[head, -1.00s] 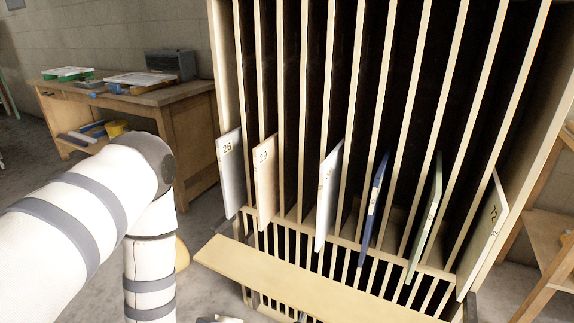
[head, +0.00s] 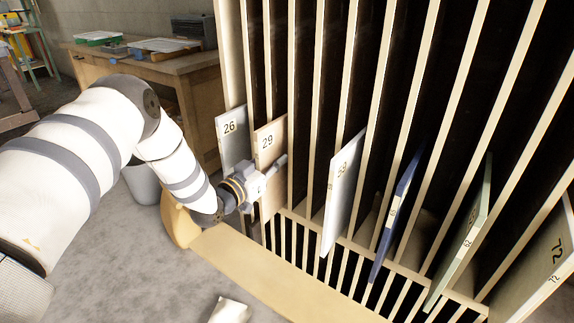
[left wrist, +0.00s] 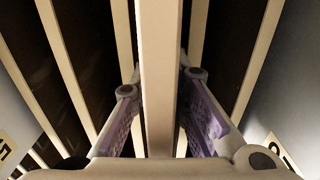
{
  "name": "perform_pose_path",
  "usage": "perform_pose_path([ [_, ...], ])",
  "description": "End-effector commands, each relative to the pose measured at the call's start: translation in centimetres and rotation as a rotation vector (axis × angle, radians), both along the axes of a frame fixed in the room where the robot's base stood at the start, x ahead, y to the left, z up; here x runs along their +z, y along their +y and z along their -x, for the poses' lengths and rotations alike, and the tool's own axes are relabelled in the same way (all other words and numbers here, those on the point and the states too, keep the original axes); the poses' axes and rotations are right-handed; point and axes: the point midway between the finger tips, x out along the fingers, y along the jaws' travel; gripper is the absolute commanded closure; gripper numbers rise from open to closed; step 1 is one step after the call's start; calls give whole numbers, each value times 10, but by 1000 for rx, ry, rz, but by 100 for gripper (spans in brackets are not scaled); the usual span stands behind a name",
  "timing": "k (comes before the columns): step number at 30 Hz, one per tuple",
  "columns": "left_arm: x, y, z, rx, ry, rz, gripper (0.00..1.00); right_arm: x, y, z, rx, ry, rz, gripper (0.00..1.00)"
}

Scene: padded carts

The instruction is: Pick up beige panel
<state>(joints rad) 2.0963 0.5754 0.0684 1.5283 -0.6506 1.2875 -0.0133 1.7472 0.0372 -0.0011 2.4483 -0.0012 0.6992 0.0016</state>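The beige panel (head: 270,140), marked 29, stands upright in a slot of the tall rack, with its front part sticking out. My left gripper (head: 268,180) is at the front edge of this panel, low on it. In the left wrist view the panel's pale edge (left wrist: 161,125) runs between the two fingers, with a finger on each side. Gaps show between the fingers and the edge, so the gripper looks open around it. The lower part of the panel is partly hidden by the gripper. My right gripper is not in view.
A grey panel (head: 233,135) marked 26 stands close on the left. To the right stand a white panel (head: 341,195), a blue panel (head: 394,217), a green panel (head: 462,245) and a cream panel (head: 545,265) marked 72. A wooden ledge (head: 250,275) juts out below.

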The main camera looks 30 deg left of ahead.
Motion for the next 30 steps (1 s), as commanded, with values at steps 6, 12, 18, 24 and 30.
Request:
perform_pose_path([
  [6,0,-1,-11,1,1,1,85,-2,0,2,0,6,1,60],
  [12,1,-1,-10,1,0,1,100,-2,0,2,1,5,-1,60],
  [18,2,-1,-11,1,-3,0,100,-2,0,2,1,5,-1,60],
  [24,8,0,-9,1,-4,1,100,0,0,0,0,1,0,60],
  [30,42,0,-7,1,-12,1,100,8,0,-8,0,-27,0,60],
])
